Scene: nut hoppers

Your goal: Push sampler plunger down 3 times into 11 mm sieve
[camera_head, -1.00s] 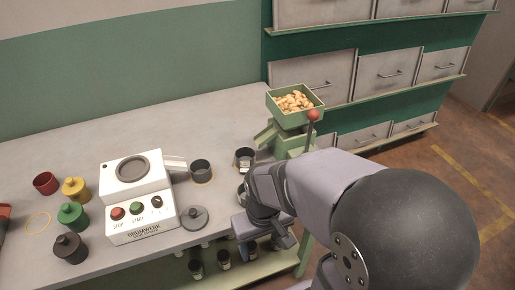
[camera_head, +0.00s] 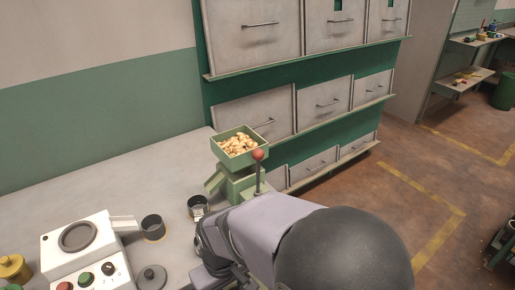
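A green sampler (camera_head: 236,185) stands at the bench's right end. Its open hopper tray (camera_head: 238,147) holds pale nuts. A red ball (camera_head: 258,154) tops the upright rod at its right side, which looks like the plunger, and the knob stands high. A dark ring-shaped sieve (camera_head: 199,207) with a pale label sits at the foot of the sampler's chute. A second dark sieve (camera_head: 153,228) stands to its left. I cannot read either size. My arm is in front of the sampler, well below the red knob. My gripper is at the bottom edge, mostly hidden, and its fingers are unclear.
A white machine (camera_head: 85,255) with a round top, buttons and a side spout stands at lower left. A grey lidded disc (camera_head: 152,278) and a yellow knobbed weight (camera_head: 14,268) lie near it. Grey drawers (camera_head: 250,115) rise behind the sampler. The bench's back left is clear.

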